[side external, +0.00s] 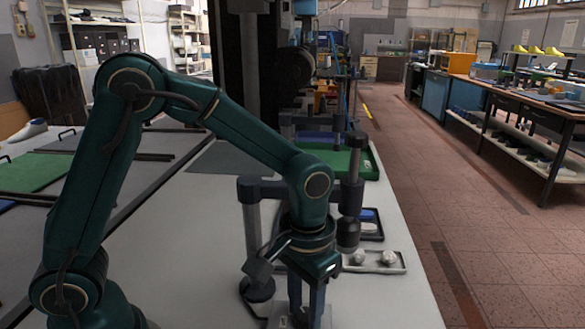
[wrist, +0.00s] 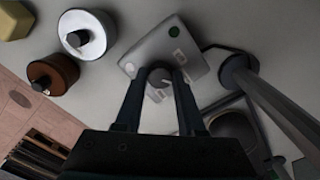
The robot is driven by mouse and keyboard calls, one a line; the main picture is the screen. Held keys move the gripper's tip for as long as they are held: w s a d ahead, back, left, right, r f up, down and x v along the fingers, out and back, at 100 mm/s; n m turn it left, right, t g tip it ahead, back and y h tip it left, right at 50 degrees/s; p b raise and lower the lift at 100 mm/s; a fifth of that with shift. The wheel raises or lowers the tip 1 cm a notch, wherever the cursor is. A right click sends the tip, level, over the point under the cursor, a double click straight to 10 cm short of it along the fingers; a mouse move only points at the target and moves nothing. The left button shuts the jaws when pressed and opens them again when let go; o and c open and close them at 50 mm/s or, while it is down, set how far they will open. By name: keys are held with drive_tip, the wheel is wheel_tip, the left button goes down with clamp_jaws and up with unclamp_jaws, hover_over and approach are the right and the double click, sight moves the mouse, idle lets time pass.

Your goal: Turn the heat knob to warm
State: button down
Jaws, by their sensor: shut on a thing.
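A silver-grey heater box (wrist: 197,65) with a green dot and a small pale label lies under my gripper in the wrist view. The dark round heat knob (wrist: 159,76) is on its face, with a pale mark beside it. My gripper (wrist: 162,77) has its two fingers on either side of the knob and is shut on it. In the side external view my gripper (side external: 306,315) points straight down at the bench's near edge. There the knob is hidden. I cannot read the knob's setting.
A dark post (wrist: 237,70) stands close right of the box. A white round container (wrist: 95,22) and a brown one (wrist: 42,70), both black-knobbed, stand left. A grey tray (side external: 402,268) with two pale lumps lies right of my gripper. A green tray (side external: 365,168) is farther back.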

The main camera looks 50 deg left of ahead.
sight(305, 313)
idle(0.3)
drive_tip(key=c, duration=0.5)
unclamp_jaws()
drive_tip(key=shift+r, duration=2.6)
drive_tip(key=shift+a, duration=0.1)
drive_tip(key=s+a+r+t, duration=0.5)
drive_tip(key=s+a, duration=0.2)
drive_tip(key=s, duration=0.2)
drive_tip(key=shift+s+t, duration=0.25)
drive_tip(key=shift+t, duration=0.05)
